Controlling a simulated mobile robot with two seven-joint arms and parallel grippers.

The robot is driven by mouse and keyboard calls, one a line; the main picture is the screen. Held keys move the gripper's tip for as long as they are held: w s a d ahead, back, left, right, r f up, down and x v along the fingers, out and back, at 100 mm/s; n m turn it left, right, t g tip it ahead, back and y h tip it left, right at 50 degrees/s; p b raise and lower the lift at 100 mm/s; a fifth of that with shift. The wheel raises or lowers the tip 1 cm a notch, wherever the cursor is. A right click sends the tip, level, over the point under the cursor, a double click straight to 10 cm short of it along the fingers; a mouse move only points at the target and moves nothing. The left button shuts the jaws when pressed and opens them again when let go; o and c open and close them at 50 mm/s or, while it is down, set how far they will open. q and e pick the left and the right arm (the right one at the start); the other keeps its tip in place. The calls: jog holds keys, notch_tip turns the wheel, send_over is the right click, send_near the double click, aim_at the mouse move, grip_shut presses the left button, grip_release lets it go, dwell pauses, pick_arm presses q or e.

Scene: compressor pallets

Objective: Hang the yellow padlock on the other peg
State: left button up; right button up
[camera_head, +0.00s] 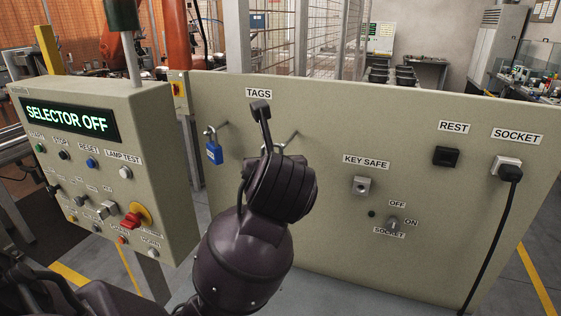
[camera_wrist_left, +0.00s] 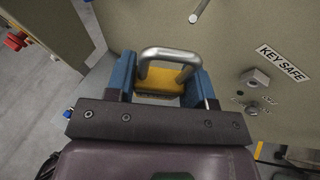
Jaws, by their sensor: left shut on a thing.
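In the left wrist view my left gripper (camera_wrist_left: 163,84) is shut on the yellow padlock (camera_wrist_left: 160,75), its blue fingers on either side of the body. The silver shackle stands out beyond the fingertips. A bare peg end (camera_wrist_left: 199,10) shows above and right of the shackle, apart from it. In the head view the peg (camera_head: 291,138) sticks out below the TAGS label (camera_head: 258,93), partly behind my wrist. My arm hides the yellow padlock there. A blue padlock (camera_head: 214,153) hangs on the left peg (camera_head: 217,127). My right gripper is not in view.
The beige panel (camera_head: 330,230) carries a key safe lock (camera_head: 360,186), a socket switch (camera_head: 392,224), a black rest holder (camera_head: 446,156) and a socket with a plugged cable (camera_head: 508,170). A control box (camera_head: 165,115) reading SELECTOR OFF stands close on the left.

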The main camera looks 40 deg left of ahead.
pick_arm(q)
jog(key=shift+s+f, duration=0.2)
jog(key=shift+s, duration=0.05)
jog(key=shift+s+f+n+g+y, duration=0.25)
jog(key=shift+f+n+g+y, duration=0.05)
jog(key=shift+f, duration=0.1)
jog(key=shift+a, duration=0.2)
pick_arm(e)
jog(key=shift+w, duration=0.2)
pick_arm(q)
jog(key=shift+w+a, duration=0.1)
jog(key=shift+w, duration=0.55)
jog(key=w+a+f, duration=0.1)
jog(key=w+a, duration=0.1)
jog(key=w, duration=0.6)
jog(key=shift+f, duration=0.15)
jog(key=shift+f, duration=0.1)
dwell(0.4)
jog(key=o, duration=1.1)
